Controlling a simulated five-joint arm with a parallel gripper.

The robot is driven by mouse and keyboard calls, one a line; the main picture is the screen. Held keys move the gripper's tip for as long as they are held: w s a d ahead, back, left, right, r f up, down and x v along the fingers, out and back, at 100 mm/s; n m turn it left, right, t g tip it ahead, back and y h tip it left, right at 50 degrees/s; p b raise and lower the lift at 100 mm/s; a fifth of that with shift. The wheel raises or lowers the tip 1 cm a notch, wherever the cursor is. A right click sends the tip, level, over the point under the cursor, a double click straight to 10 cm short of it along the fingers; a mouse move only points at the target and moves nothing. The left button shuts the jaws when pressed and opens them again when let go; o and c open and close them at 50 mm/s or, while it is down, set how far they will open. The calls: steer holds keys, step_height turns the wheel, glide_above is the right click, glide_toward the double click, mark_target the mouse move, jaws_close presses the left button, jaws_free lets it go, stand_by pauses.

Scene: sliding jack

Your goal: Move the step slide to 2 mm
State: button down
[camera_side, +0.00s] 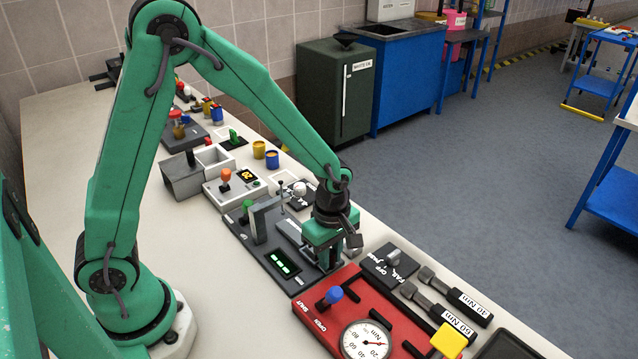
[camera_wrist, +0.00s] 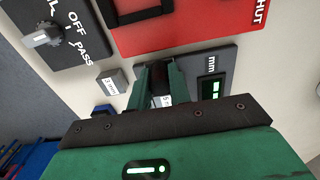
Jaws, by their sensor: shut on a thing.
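My gripper (camera_side: 328,266) is low over the right end of the dark grey jack panel (camera_side: 246,232) in the side view. In the wrist view its two green fingers (camera_wrist: 160,88) are shut on the step slide (camera_wrist: 163,100), with a dark part and a pale face marked like "5" between them. In the side view a long grey piece (camera_side: 290,234) runs up to the gripper, whose fingers hide its end. The panel's display (camera_side: 284,262) is lit green; it also shows in the wrist view (camera_wrist: 212,90), too small and cut off to read.
A red panel (camera_side: 310,308) with a blue knob and a dial gauge lies close to the right of my gripper. A dark OFF/PASS switch box (camera_side: 390,266) and torque wrenches (camera_side: 450,300) lie beyond. A small grey labelled block (camera_wrist: 112,82) is beside the fingers.

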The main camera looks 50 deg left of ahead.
steer(key=shift+d, duration=0.3)
steer(key=c, duration=1.3)
jaws_free()
steer(key=shift+a+r, duration=0.1)
steer(key=shift+r, duration=0.05)
steer(key=shift+r, duration=3.8)
step_height(320, 180, up, 8)
